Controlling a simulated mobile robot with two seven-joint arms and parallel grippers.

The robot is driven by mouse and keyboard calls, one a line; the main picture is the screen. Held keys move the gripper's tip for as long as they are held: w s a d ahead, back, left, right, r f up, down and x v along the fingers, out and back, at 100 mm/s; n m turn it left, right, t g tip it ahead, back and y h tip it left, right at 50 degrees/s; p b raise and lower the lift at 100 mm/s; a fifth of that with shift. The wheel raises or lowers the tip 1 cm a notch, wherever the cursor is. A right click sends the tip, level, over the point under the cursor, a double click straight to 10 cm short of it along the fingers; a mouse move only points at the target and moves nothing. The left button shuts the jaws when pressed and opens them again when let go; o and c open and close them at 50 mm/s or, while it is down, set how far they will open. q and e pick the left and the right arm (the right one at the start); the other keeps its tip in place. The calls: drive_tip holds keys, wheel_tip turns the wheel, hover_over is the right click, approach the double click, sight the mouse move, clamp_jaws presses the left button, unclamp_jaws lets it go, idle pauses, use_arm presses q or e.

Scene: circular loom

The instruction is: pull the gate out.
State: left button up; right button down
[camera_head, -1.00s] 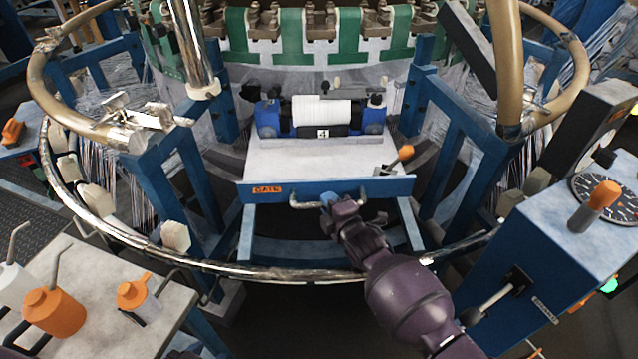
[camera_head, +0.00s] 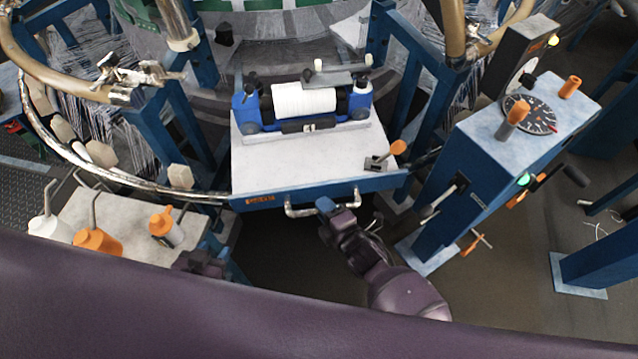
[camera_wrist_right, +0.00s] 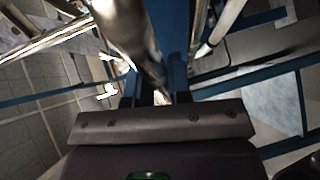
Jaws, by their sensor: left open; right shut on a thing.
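The gate (camera_head: 250,170) is a pale flat platform with a blue front panel, an orange label and a metal bar handle (camera_head: 295,210). A blue cradle with a white roller (camera_head: 305,100) sits on top, and an orange-tipped lever (camera_head: 397,148) stands at its right front. My right gripper (camera_head: 327,207) is shut on the handle, near its middle. In the right wrist view the fingers are partly hidden behind the gripper body. My left gripper (camera_head: 212,258) is open and empty, low and left of the gate; its fingertips are hard to make out.
A shiny ring rail (camera_head: 150,187) meets the gate's left edge. A table (camera_head: 120,205) with orange and white bottles stands left. A blue console (camera_head: 490,150) with a dial stands close on the right. Dark floor lies below the gate.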

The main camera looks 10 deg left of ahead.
use_arm(q)
drive_tip(key=shift+w+r+p, duration=0.3)
drive_tip(key=shift+r, duration=0.25)
drive_tip(key=shift+w+r+p, duration=0.25)
drive_tip(key=shift+r, duration=0.25)
use_arm(e)
drive_tip(key=shift+s+d+f, duration=0.1)
drive_tip(key=shift+s+d, duration=0.15)
drive_tip(key=shift+s, duration=0.4)
drive_tip(key=shift+s+d, duration=0.25)
drive_tip(key=shift+s, duration=0.45)
drive_tip(key=shift+s+d+f, duration=0.1)
drive_tip(key=shift+s+d, duration=0.15)
drive_tip(key=shift+s, duration=0.4)
drive_tip(key=c, duration=1.5)
unclamp_jaws()
drive_tip(key=o, duration=0.4)
drive_tip(key=shift+s+d+r, duration=0.1)
drive_tip(key=shift+s+r, duration=0.05)
use_arm(q)
drive_tip(key=shift+s, duration=0.25)
use_arm(e)
drive_tip(key=shift+o, duration=0.2)
